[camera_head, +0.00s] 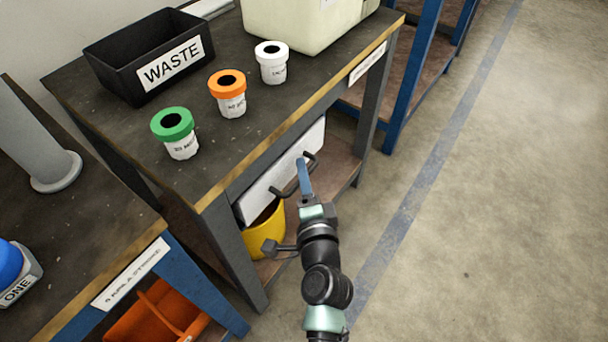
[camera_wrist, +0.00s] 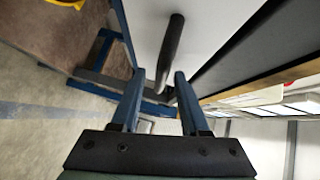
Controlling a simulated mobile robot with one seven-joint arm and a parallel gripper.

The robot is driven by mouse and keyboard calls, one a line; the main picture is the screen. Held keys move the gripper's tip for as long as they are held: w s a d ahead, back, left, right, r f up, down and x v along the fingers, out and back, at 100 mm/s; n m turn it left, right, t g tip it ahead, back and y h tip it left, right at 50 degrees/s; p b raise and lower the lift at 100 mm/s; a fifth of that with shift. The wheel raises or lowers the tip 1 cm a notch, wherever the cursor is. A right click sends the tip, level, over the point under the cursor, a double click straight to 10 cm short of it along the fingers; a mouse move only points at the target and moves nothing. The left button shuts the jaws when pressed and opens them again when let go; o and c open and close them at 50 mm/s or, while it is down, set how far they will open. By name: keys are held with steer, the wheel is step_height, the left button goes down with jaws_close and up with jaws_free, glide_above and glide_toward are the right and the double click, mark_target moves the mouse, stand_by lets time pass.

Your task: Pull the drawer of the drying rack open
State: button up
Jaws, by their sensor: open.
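The drawer is a white front panel (camera_head: 263,190) under the edge of the dark workbench, and it looks flush with the bench. It has a dark bar handle (camera_head: 311,156). The panel also fills the top of the wrist view (camera_wrist: 225,30), with the handle (camera_wrist: 173,45) standing out from it. My gripper (camera_head: 302,162) is at the handle, its blue fingers open. In the wrist view the fingers (camera_wrist: 159,76) are apart, and the handle's near end runs down between them. I cannot tell whether either finger touches it. Part of the handle is hidden behind the fingers in the head view.
A yellow bucket (camera_head: 266,236) stands beneath the drawer, close to my arm. On the bench top are a black WASTE bin (camera_head: 128,75) and bottles with green (camera_head: 173,124), orange (camera_head: 227,84) and white lids (camera_head: 271,50). The floor (camera_head: 480,220) to the right is clear.

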steer(key=shift+w, duration=0.25)
jaws_close()
stand_by(1.4)
